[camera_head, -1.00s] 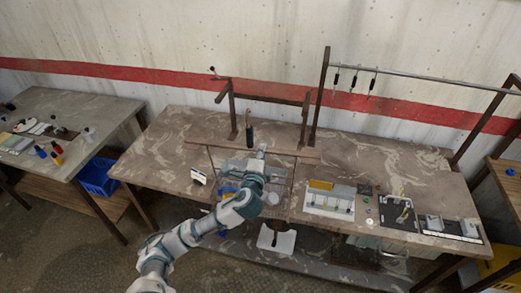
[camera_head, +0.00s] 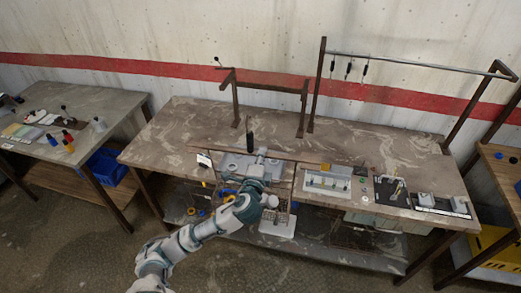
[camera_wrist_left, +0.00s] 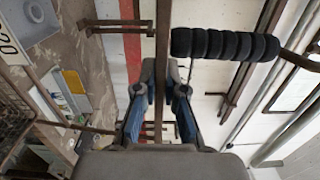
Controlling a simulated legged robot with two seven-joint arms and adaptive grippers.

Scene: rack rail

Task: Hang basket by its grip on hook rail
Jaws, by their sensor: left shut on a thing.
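My left gripper (camera_head: 261,155) is shut on a long thin brown bar (camera_head: 215,149) in front of the table's near edge. In the left wrist view the bar (camera_wrist_left: 163,30) runs between the closed fingers (camera_wrist_left: 162,72). A black ribbed grip (camera_head: 250,141) stands up above the bar; it shows large in the left wrist view (camera_wrist_left: 225,45), with a curved rod at its end. Thin wires hang below the bar; the basket body is mostly hidden by my arm. A grey metal rail (camera_head: 420,63) with several small black-handled hooks (camera_head: 348,68) stands back right. My right gripper is not in view.
A brown frame (camera_head: 270,91) stands at the back of the table (camera_head: 180,125). A white tray (camera_head: 327,181) and black boards (camera_head: 392,191) lie at the front right. A side table (camera_head: 40,110) stands left. The table under the metal rail is largely clear.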

